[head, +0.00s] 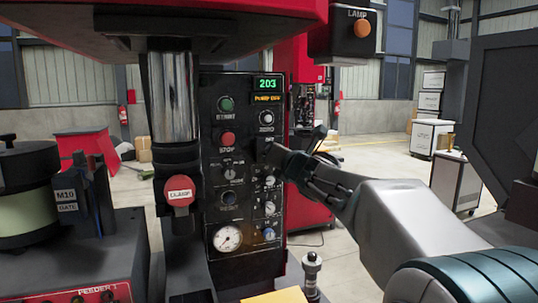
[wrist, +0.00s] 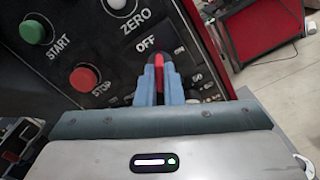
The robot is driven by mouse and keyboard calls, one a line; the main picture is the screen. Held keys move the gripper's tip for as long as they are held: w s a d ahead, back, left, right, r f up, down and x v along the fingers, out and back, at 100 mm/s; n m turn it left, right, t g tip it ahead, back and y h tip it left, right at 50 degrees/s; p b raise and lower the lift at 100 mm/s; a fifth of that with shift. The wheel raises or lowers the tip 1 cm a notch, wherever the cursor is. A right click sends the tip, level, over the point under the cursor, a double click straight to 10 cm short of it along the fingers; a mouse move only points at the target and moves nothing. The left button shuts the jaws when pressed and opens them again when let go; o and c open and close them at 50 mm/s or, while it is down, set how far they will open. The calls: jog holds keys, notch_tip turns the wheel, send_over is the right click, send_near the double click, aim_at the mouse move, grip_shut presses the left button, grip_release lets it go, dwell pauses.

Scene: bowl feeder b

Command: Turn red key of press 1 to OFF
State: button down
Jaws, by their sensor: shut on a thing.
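The red key (wrist: 159,72) shows in the wrist view on the black panel, just under the label OFF. It stands about upright in that picture, and part of it is hidden between the fingers. My gripper (wrist: 159,84) is shut on it, with one blue-grey finger on each side. In the head view my gripper (head: 268,150) reaches the panel (head: 212,185) from the right and covers the key there. Another label, ON, seems to sit to the right of the key in the wrist view.
A green START button (wrist: 32,32), a red STOP button (wrist: 83,79) and a white ZERO knob (wrist: 117,4) sit near the key. A red CLAMP button (head: 179,191) is left of the panel. A LAMP box (head: 345,35) hangs above my arm.

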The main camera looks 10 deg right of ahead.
jog(key=shift+n+b, duration=0.75)
jog(key=shift+n, duration=0.65)
jog(key=shift+f, duration=0.1)
jog(key=shift+n+b, duration=1)
jog(key=shift+n, duration=0.9)
jog(key=c, duration=1.5)
grip_release()
